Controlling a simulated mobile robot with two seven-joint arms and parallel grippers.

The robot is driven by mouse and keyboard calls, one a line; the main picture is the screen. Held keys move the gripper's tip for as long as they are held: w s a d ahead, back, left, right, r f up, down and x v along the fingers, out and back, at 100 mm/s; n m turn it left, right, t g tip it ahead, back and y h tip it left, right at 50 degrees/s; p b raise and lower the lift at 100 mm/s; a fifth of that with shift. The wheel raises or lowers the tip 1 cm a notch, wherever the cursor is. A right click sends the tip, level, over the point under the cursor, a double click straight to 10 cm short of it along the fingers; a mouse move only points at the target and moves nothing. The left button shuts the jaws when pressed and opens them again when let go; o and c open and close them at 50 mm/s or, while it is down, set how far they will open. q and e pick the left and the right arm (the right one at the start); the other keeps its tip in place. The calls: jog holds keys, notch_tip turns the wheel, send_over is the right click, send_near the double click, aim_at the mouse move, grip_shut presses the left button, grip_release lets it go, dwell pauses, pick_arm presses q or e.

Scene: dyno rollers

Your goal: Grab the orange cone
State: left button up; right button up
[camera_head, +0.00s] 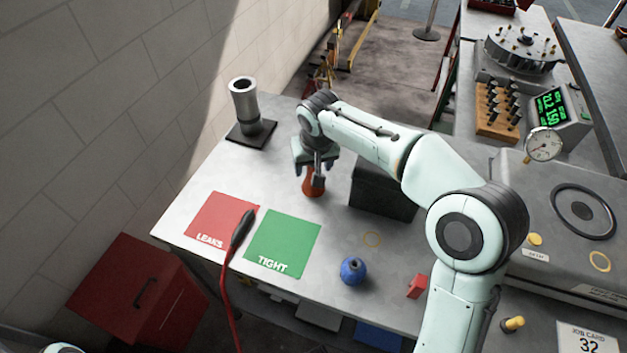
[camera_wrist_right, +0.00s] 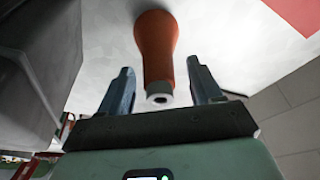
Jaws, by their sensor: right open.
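The orange cone (camera_head: 313,183) stands on the grey table, just below my right gripper (camera_head: 312,178) in the head view. The gripper and wrist hide part of it. In the right wrist view the cone (camera_wrist_right: 156,50) shows between the two fingers of my right gripper (camera_wrist_right: 160,85), its narrow pale-tipped end pointing toward the palm. The fingers are apart, with a visible gap on each side of the cone. My left gripper does not show.
A dark box (camera_head: 382,192) stands right of the cone. A blue ball-shaped object (camera_head: 353,270) and metal cylinder (camera_head: 244,100) stand on the table.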

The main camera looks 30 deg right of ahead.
jog(key=c, duration=1.1)
jog(key=shift+c, duration=0.2)
jog(key=shift+r, duration=0.2)
